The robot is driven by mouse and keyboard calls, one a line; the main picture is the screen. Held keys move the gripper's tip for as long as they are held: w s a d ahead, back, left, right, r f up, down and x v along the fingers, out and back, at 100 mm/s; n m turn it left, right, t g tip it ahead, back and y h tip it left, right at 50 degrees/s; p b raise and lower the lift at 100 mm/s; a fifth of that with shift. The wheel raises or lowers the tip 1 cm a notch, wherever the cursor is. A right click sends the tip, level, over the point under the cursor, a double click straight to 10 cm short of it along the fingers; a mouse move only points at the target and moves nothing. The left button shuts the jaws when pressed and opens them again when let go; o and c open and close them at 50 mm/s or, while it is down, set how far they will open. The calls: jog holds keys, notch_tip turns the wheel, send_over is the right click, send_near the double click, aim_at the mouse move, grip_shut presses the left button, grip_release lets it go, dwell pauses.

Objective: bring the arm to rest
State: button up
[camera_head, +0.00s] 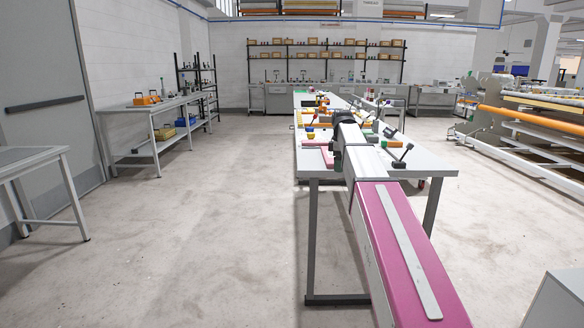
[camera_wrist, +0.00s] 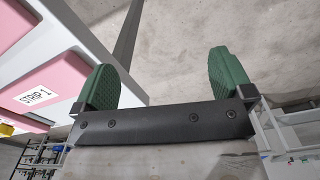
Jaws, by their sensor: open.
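My gripper (camera_wrist: 162,68) shows in the wrist view with its two green ridged fingers wide apart. Nothing is between them; only grey floor shows behind. In the head view my arm reaches forward from the bottom right over the near end of a long work table (camera_head: 432,164). The gripper itself is mostly hidden there behind my arm. A pink flat piece with a white label reading "STRIP 1" (camera_wrist: 36,97) lies at the left of the wrist view, apart from the fingers.
The table carries small coloured items and a dark-handled tool (camera_head: 400,155) near its right edge. A side bench (camera_head: 150,107) with orange items stands at the left wall. A quilting machine with an orange roller (camera_head: 530,118) stands at the right.

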jog(key=s+f+m, duration=0.7)
jog(key=s+f, duration=0.7)
jog(key=f, duration=0.4)
jog(key=s+f+m, duration=0.8)
jog(key=s+f, duration=0.7)
jog(key=f, duration=0.3)
